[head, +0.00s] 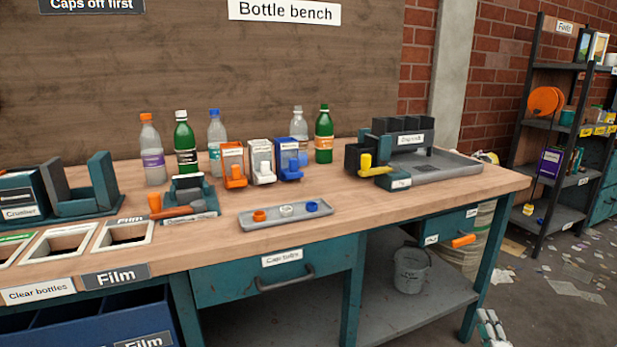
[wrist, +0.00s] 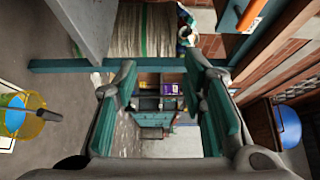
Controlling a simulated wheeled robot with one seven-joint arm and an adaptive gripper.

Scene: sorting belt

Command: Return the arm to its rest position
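My gripper (wrist: 165,105) shows in the wrist view with its two teal-padded fingers wide apart and nothing between them. Beyond the fingers, the wrist view shows the floor and distant shelving, turned sideways.
On the bench are several bottles (head: 186,147), colored cap dispensers (head: 262,163), a grey cap tray (head: 285,224) and a dark machine (head: 405,150). A shelf rack (head: 545,130) stands at right. In the wrist view, a teal bench leg (wrist: 130,64) crosses near the fingers.

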